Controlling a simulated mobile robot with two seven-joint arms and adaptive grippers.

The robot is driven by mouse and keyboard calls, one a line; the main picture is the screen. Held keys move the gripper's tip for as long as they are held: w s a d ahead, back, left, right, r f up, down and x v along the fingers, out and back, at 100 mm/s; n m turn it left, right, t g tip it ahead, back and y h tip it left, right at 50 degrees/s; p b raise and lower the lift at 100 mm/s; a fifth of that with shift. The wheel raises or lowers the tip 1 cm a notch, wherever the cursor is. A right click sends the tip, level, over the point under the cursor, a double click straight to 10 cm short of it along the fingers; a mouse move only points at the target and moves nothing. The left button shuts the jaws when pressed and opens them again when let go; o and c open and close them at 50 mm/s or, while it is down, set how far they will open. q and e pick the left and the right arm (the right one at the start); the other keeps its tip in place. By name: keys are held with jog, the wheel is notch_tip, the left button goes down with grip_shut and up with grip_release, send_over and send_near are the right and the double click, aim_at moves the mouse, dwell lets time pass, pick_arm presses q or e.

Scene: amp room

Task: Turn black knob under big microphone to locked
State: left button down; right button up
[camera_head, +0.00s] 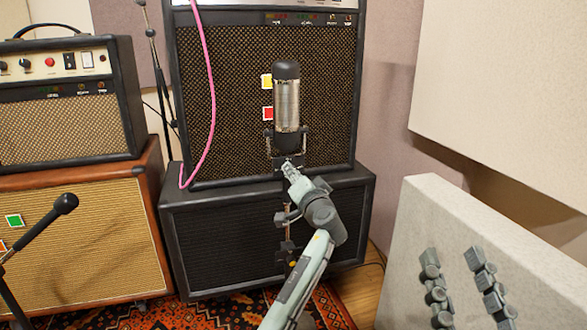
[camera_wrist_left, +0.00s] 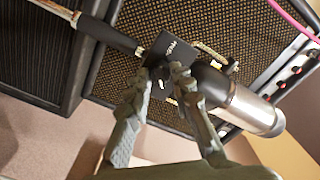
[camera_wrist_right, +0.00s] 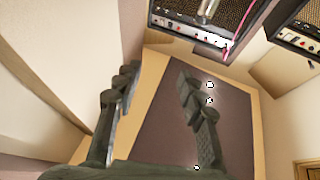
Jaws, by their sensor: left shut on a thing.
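The big microphone (camera_head: 286,105), a silver cylinder with black ends, stands upright in front of the tall amp in the head view. It lies aslant in the left wrist view (camera_wrist_left: 252,110). Under it is a black mount block (camera_wrist_left: 172,50) with small white lettering. The black knob (camera_wrist_left: 161,73) is on this block, mostly hidden between my fingertips, so its setting cannot be read. My left gripper (camera_head: 292,172) is shut on the knob; its fingertips also show in the left wrist view (camera_wrist_left: 167,72). My right gripper (camera_head: 452,257) is open and empty, far from the microphone.
A tall black amp (camera_head: 340,90) on a black cabinet (camera_head: 190,240) stands behind the microphone. A pink cable (camera_head: 209,80) hangs down its front. A smaller amp (camera_head: 60,125) and another microphone (camera_head: 66,203) are at left. A pale panel (camera_head: 410,230) is at right, behind my right gripper.

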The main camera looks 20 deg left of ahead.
pick_arm(q)
jog(key=shift+f+m+p, duration=0.1)
jog(key=shift+m+p, duration=2.55)
jog(key=shift+m, duration=1.65)
pick_arm(e)
jog(key=s+d+f+g+h, duration=0.1)
jog(key=d+f+g+h, duration=0.1)
jog(key=d+f+g, duration=0.2)
jog(key=s+d+f+g+h, duration=0.2)
jog(key=d+f+g, duration=0.3)
jog(key=f, duration=0.6)
jog(key=s+d+f+m+g+h, duration=0.1)
jog(key=d+f+g+h, duration=0.3)
jog(key=f, duration=0.4)
jog(key=shift+s+d+f+g, duration=0.2)
jog(key=shift+s+d+g, duration=0.1)
pick_arm(q)
jog(key=c, duration=1.3)
grip_release()
jog(key=v, duration=0.7)
jog(key=shift+s+d, duration=0.2)
